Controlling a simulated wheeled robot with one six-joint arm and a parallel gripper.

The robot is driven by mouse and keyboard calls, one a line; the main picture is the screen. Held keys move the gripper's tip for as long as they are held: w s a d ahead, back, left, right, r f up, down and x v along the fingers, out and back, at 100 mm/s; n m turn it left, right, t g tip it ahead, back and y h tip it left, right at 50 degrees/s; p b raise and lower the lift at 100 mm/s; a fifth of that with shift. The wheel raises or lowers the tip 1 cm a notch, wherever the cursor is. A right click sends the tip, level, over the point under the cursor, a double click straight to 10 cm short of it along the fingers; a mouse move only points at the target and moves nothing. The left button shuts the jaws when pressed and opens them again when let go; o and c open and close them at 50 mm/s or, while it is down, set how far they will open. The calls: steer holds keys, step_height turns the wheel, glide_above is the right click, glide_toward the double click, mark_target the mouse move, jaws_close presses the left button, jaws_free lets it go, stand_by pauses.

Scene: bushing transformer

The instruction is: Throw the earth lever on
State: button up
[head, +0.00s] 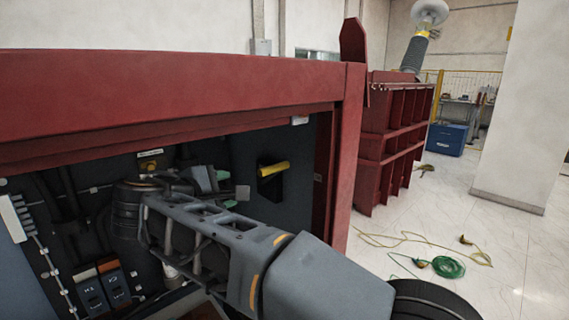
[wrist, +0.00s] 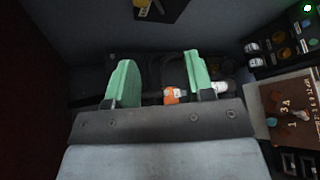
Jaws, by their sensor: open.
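A lever with a yellow handle (head: 272,169) sits on the dark back panel inside the red cabinet, right of my gripper in the head view. The handle lies nearly level, tilted slightly up to the right. I take it for the earth lever; no label is readable. In the wrist view, a dark plate with a small yellow part (wrist: 143,8) shows at the top edge, partly cut off; it looks like the same lever. My gripper (head: 226,190) is inside the cabinet, left of the lever and apart from it. Its green fingers (wrist: 158,78) are open with nothing between them.
The red cabinet's top beam (head: 180,95) and right post (head: 346,150) frame the opening around my arm. Switches (head: 90,293) sit low left. The wrist view shows an orange connector (wrist: 174,96) beyond the fingers and a numbered brown panel (wrist: 290,110) at right. Green cable (head: 447,266) lies outside.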

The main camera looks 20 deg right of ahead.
mark_target(264, 172)
steer(key=shift+h, duration=0.9)
steer(key=p+x, duration=0.1)
steer(key=x, duration=0.3)
steer(key=d+r+p+x, duration=0.1)
steer(key=x, duration=0.4)
steer(key=s+r+p+x, duration=0.1)
steer(key=x, duration=0.4)
steer(key=shift+w+d+r, duration=0.15)
steer(key=shift+d, duration=0.25)
jaws_close()
